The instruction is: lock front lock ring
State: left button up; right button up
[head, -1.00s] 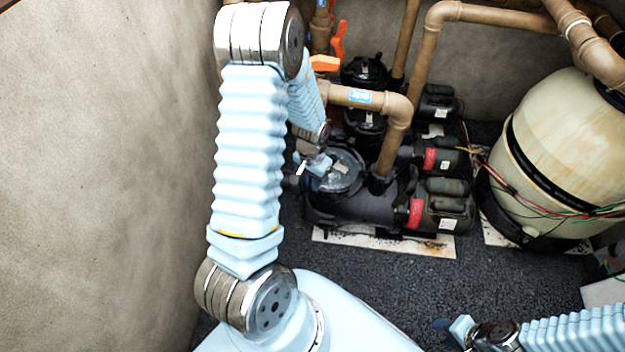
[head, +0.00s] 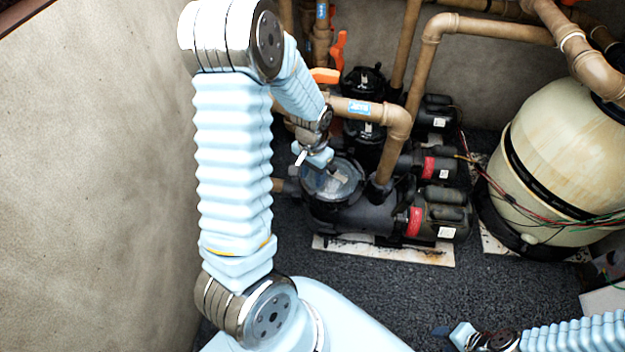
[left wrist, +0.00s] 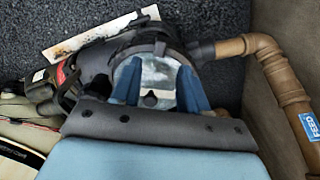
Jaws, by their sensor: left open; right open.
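The front pump (head: 365,214) is black and stands nearest to me, with a round clear lid held by a dark front lock ring (head: 357,187) on its left end. My left gripper (head: 326,170) is over the lid and hides part of the ring. In the left wrist view its two blue fingers (left wrist: 160,78) are spread apart over the lid, with nothing held between them. The ring's dark edge (left wrist: 150,43) shows beyond the fingertips. Contact between fingers and ring cannot be told. My right gripper (head: 442,331) is low at the right, open and away from the pump.
Two more pumps stand behind the front one. Tan pipes (head: 397,125) rise close to the lid's right side, and an orange valve handle (head: 326,75) is behind my left forearm. A large tan filter tank (head: 555,150) stands at right. The gravel floor in front is clear.

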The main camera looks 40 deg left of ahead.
pick_arm(q)
jog(key=shift+r, duration=0.1)
jog(key=shift+c, duration=1.2)
jog(key=d+f+m+g, duration=0.1)
jog(key=f, duration=0.1)
jog(key=d+f+m+g+y+b, duration=0.1)
jog(key=d, duration=0.1)
jog(key=s+d+f+m+g+b, duration=0.1)
jog(key=d+f+m, duration=0.1)
jog(key=shift+d+f+g+y, duration=0.25)
jog(key=shift+f+g+y, duration=0.05)
jog(key=shift+y, duration=0.1)
grip_shut()
jog(key=m+t+y+b, duration=0.3)
jog(key=m+y+b, duration=0.2)
jog(key=m+y, duration=1)
send_near(315, 193)
jog(key=shift+n+y, duration=0.5)
jog(key=shift+y, duration=0.1)
jog(key=a, duration=0.2)
jog(key=a+f, duration=0.1)
jog(key=a, duration=0.3)
jog(key=shift+a+f+b, duration=0.25)
jog(key=shift+a+b, duration=0.1)
jog(key=shift+a, duration=0.05)
